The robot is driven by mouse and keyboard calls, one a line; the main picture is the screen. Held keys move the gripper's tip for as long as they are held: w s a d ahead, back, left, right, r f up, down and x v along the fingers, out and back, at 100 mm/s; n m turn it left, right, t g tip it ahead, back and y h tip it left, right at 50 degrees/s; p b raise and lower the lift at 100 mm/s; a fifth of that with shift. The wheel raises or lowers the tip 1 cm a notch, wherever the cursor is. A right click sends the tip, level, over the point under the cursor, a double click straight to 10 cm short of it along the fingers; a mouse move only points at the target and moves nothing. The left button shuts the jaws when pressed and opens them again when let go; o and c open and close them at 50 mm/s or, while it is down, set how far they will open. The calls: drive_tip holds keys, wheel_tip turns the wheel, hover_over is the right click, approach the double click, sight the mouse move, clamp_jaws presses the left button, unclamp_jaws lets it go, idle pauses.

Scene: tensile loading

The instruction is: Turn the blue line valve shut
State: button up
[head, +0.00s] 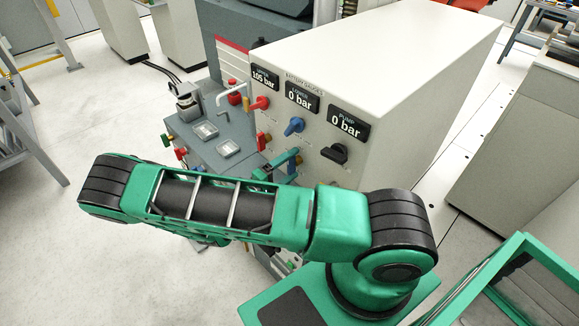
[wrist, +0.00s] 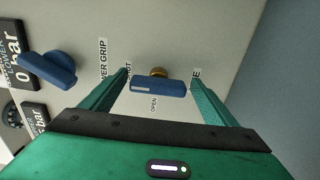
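The handle lies crosswise between my fingers, above the word OPEN. My gripper (wrist: 160,76) is open, with one green finger off each end of the handle. A small gap seems to show at each end; contact cannot be told for sure. In the head view my green gripper (head: 275,169) is at the low part of the cabinet front, beside the blue valve, which my arm partly hides.
A second blue knob (wrist: 47,70) is on the panel to the left in the wrist view.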

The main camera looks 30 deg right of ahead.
drive_tip(key=s+a, duration=0.2)
drive_tip(key=a, duration=0.8)
drive_tip(key=shift+a, duration=0.3)
drive_tip(key=shift+s, duration=0.1)
